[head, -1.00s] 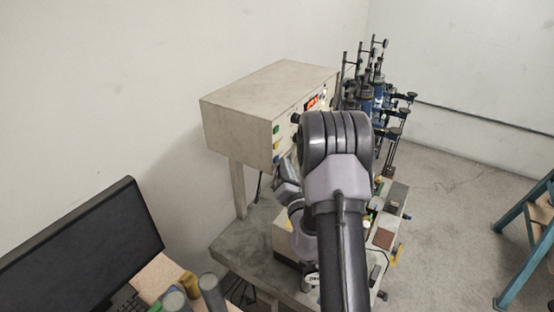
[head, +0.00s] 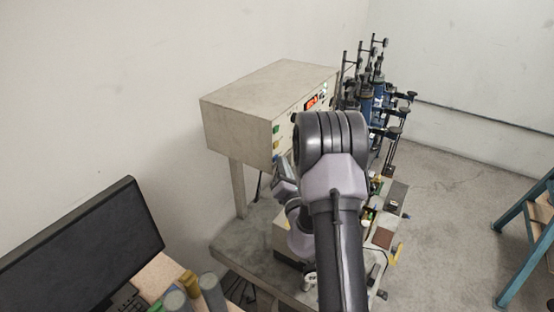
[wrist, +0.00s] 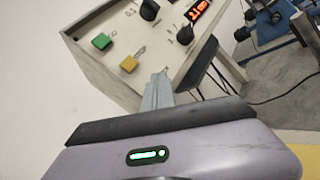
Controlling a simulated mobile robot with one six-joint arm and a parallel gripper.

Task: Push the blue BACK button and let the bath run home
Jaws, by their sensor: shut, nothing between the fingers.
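The beige control box (head: 262,110) stands on posts above the bench, its front panel facing right. In the wrist view the panel (wrist: 150,35) shows a green button (wrist: 102,41) and a yellow button (wrist: 129,63) in a slanting row. I cannot make out the blue BACK button in the wrist view; my fingers cover the part of the panel past the yellow one. In the head view a small blue spot (head: 276,158) shows low on the panel. My gripper (wrist: 163,72) is shut and empty, its tip close to the panel's lower part. I cannot tell whether it touches.
Black knobs (wrist: 150,10) and a red lit display (wrist: 200,9) sit further along the panel. Blue apparatus with rods (head: 372,95) stands behind my arm. A dark monitor (head: 85,250) is at lower left, and a blue-legged stand (head: 525,240) at right.

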